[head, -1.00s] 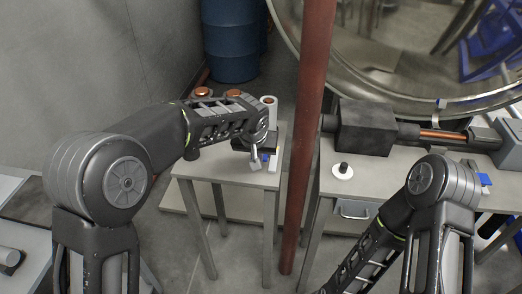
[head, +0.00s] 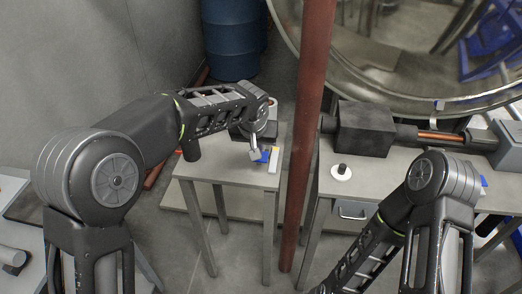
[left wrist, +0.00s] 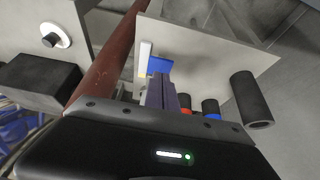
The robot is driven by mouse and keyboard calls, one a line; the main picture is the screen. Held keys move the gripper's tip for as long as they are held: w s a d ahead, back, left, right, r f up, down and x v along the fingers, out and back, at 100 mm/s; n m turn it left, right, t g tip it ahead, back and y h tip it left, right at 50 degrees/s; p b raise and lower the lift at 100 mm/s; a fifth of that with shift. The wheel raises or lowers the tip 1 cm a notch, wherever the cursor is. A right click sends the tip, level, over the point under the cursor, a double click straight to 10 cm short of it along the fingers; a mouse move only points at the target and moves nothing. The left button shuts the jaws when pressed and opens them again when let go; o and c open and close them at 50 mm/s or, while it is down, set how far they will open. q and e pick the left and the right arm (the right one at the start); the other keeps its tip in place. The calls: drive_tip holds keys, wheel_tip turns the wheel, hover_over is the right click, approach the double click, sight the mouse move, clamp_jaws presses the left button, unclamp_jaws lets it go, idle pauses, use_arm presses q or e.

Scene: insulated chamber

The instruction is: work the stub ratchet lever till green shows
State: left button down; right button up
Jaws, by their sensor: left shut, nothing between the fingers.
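My left gripper (head: 256,158) reaches down over the small grey table, its fingers shut with nothing between them. In the left wrist view its closed fingers (left wrist: 162,92) point at a blue tab (left wrist: 159,66), close to it; I cannot tell whether they touch. The blue tab (head: 265,156) stands beside a white strip (head: 273,160) with a yellow end. I cannot make out for sure which part is the ratchet lever. A dark block lies partly hidden behind my gripper. No green shows on the fixture. My right gripper is out of view.
A rust-red post (head: 306,140) stands just right of the small table (head: 215,170). The right bench holds a black box (head: 372,128) and a white disc with a black knob (head: 342,172). A black cylinder (left wrist: 250,98) shows near my fingers. A blue barrel (head: 233,38) stands behind.

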use_arm(q)
wheel_tip(320, 180, up, 2)
drive_tip(key=shift+s+r+p, duration=0.15)
drive_tip(key=shift+r+p, duration=0.05)
drive_tip(key=shift+p, duration=0.15)
drive_tip(key=s+d+f+m+h, duration=0.1)
drive_tip(key=d+f+m+h, duration=0.1)
drive_tip(key=d+f, duration=0.3)
drive_tip(key=s+f+h, duration=0.2)
drive_tip(key=s+f, duration=0.4)
drive_tip(key=f, duration=0.4)
drive_tip(key=s+a+f+n+g, duration=0.1)
drive_tip(key=s+a+f+n, duration=0.1)
drive_tip(key=s+f, duration=0.4)
drive_tip(key=s+a+f+n+g, duration=0.1)
drive_tip(key=s+a+f, duration=0.4)
drive_tip(key=s, duration=0.7)
drive_tip(key=s+a+f+n+g, duration=0.2)
drive_tip(key=s+a+f, duration=0.2)
drive_tip(key=s+f, duration=0.4)
drive_tip(key=shift+s+a+f+n+g+y, duration=0.2)
drive_tip(key=shift+s+f+n+g+y, duration=0.1)
drive_tip(key=shift+s, duration=0.8)
